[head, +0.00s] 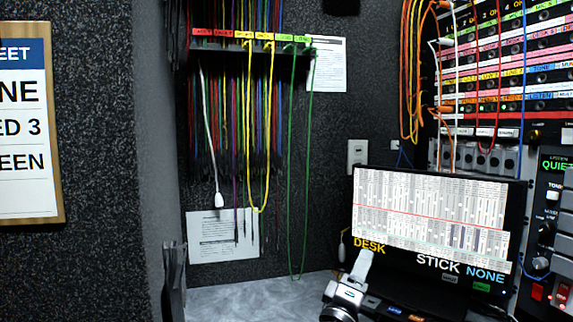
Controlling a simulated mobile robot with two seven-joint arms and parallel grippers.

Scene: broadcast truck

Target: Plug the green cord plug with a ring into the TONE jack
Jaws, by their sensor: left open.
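A green cord (290,170) hangs in a long loop from the green-tagged end of the cord rack (230,46) on the back wall. Its upper ends are at the rack; the plug and any ring on it are too small to make out. The patch panel (490,62) with rows of jacks is at the upper right. A small label that seems to read TONE (554,195) is on the right-hand panel; I cannot make out its jack.
Yellow cords (248,130) and a white cord (206,110) hang beside the green one, with many thin cords behind. A lit screen (430,215) stands at the right. Orange cords (406,80) drape by the patch panel. The grey counter (250,300) is clear below the cords.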

